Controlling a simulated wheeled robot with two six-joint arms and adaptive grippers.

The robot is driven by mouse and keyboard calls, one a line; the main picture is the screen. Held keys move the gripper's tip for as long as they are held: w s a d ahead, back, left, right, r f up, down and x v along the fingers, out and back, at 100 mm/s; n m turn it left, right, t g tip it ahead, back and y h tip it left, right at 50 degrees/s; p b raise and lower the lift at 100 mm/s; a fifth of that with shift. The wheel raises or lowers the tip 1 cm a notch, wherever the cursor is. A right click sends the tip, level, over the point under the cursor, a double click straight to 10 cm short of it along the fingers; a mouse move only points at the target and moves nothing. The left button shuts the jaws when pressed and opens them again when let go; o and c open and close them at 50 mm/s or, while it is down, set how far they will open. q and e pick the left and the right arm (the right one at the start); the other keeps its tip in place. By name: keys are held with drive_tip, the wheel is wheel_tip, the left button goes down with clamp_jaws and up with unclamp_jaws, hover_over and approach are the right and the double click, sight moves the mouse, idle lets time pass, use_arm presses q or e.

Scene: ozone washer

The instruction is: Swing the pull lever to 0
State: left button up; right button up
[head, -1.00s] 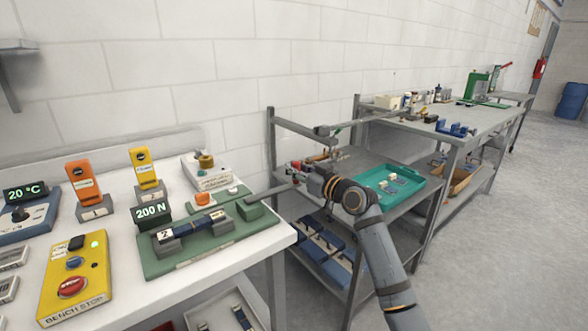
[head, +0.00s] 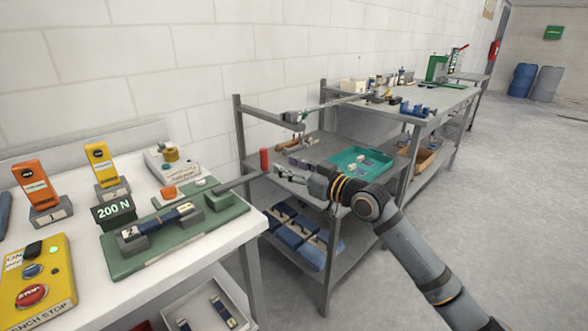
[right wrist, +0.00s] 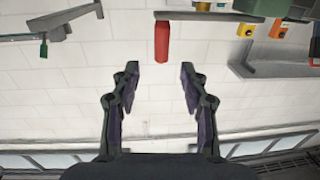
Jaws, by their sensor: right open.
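The pull lever is a grey rod (head: 238,182) with an upright red handle (head: 264,159) at its end. It comes out of a green block on the green test rig (head: 150,262) and sticks out past the white bench's right edge. The rig's display (head: 114,211) reads 200 N. My right gripper (head: 280,174) is open and empty, just right of the red handle and apart from it. In the right wrist view the red handle (right wrist: 162,42) stands ahead of the open fingers (right wrist: 160,78), lined up with the gap between them. My left gripper is out of view.
A yellow stop box (head: 38,280) and an orange and a yellow gauge stand on the bench at left. A grey shelf cart (head: 240,118) with a teal tray (head: 338,161) stands behind my right gripper. Open floor lies at right.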

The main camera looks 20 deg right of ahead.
drive_tip(key=shift+v, duration=0.8)
drive_tip(key=shift+a, duration=0.1)
